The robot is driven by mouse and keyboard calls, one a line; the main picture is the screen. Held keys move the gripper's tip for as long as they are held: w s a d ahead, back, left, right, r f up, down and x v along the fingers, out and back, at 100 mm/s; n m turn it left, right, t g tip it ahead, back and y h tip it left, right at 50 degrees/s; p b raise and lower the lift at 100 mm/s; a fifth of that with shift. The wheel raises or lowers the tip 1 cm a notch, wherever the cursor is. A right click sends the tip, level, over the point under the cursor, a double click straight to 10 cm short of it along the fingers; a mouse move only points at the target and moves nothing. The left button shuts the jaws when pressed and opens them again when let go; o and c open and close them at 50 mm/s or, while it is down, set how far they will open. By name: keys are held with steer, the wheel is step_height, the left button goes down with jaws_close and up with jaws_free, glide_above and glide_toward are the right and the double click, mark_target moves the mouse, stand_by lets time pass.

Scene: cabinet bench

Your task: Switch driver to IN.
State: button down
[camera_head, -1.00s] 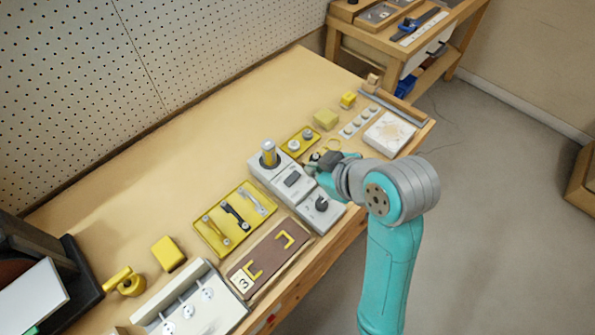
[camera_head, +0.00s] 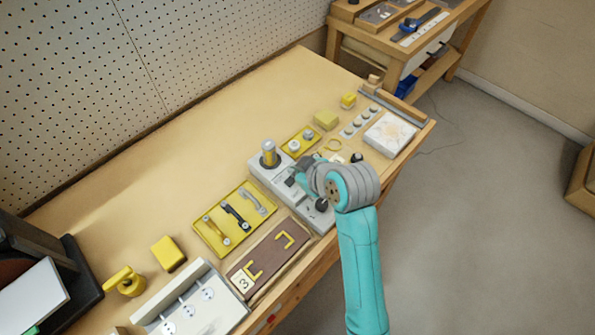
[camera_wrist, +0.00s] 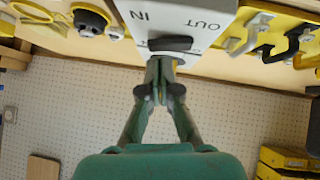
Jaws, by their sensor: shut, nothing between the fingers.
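The white switch block (camera_wrist: 185,12) shows in the wrist view with the printed words IN and OUT upside down, IN at left and OUT at right. A dark bar-shaped switch (camera_wrist: 170,43) sits on it below the words. My gripper (camera_wrist: 162,66) is shut and empty, its tips right at the lower edge of the switch; I cannot tell whether they touch. In the head view my gripper (camera_head: 296,179) is over the middle of the pale control row (camera_head: 264,173), hiding most of the middle switch. The switch's position is unclear.

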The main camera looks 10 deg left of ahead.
steer(key=shift+f, duration=0.5)
steer(key=shift+w+d, duration=0.1)
